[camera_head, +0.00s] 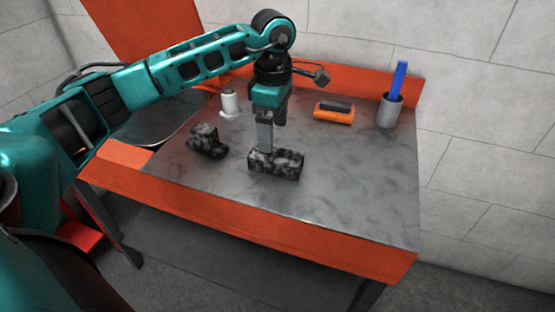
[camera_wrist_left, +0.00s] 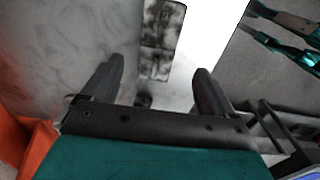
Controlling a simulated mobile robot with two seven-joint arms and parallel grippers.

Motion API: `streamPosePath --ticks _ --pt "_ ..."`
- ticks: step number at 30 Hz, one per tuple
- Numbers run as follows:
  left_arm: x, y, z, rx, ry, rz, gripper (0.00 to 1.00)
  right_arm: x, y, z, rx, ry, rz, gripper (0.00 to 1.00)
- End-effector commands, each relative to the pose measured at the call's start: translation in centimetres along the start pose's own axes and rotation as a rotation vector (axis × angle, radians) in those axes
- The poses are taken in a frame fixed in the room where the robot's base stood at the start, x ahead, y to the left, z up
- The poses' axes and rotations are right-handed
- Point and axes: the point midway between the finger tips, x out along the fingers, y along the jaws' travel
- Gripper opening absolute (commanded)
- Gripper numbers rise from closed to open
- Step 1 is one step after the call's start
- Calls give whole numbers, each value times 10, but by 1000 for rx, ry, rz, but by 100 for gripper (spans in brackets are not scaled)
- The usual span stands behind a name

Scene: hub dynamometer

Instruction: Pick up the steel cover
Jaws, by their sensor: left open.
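A mottled black-and-grey metal block (camera_head: 288,165), which I take to be the steel cover, lies on the grey table top near the middle. My left gripper (camera_head: 265,148) points down at its left part. The finger hides some of the block, and I cannot tell whether they touch. In the left wrist view, my left gripper (camera_wrist_left: 159,72) is open, with its two fingers wide apart and nothing held. The mottled block (camera_wrist_left: 160,40) shows there beyond and between the fingertips. My right gripper is not in view.
A second mottled dark part (camera_head: 205,140) sits left of the block. A white cylinder (camera_head: 229,103) stands behind it. An orange-and-black item (camera_head: 334,112) and a grey cup (camera_head: 390,111) with a blue object (camera_head: 398,79) are at the back right. The table (camera_head: 355,200) is clear at right.

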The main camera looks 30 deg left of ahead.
Motion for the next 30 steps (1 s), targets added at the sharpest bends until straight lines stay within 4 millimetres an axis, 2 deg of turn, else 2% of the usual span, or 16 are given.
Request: streamPosePath --ticks 3,10,18,27,30 --pt "19 0 0 0 -1 -2 87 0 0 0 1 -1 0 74" --pt "36 0 1 0 -1 -2 87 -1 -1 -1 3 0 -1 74" --pt "74 3 3 0 -3 -2 87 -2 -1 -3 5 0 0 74" --pt "80 3 3 0 -2 1 87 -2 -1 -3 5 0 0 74" --pt "80 3 3 0 -3 1 80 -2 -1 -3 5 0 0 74"
